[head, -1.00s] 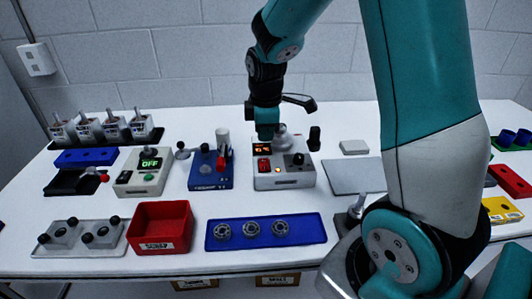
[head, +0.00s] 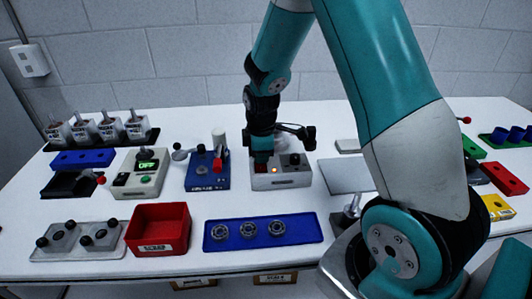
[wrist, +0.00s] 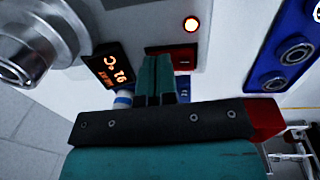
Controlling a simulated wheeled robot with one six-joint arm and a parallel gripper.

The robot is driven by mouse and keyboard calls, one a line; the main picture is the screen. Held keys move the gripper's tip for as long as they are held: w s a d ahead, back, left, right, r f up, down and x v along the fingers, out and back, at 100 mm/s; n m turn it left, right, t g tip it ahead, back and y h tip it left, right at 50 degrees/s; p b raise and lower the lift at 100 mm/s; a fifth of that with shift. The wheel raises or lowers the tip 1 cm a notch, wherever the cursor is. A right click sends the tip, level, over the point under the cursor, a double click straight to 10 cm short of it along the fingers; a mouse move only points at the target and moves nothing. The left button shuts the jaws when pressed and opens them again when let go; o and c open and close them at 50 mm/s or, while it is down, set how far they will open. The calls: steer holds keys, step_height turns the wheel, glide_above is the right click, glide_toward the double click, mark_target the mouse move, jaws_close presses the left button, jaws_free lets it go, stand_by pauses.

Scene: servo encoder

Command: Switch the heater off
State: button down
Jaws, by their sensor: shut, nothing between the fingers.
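My gripper (head: 262,161) points down over the heater's left part. In the wrist view my gripper (wrist: 158,58) is shut and empty, its tips at the switch and covering part of it. I cannot tell whether they touch it or which way it is tilted.
A blue unit (head: 207,183) with a red lever and a box reading OFF (head: 132,180) stand to the left. A blue tray (head: 309,229) with bearings and a red bin (head: 134,225) lie in front. A grey plate (head: 345,174) is to the right.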

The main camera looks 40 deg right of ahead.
steer(key=shift+d, duration=0.2)
steer(key=shift+a, duration=0.25)
steer(key=shift+s, duration=0.15)
steer(key=shift+s+a+r, duration=0.15)
steer(key=shift+s+a, duration=0.25)
steer(key=shift+s, duration=0.1)
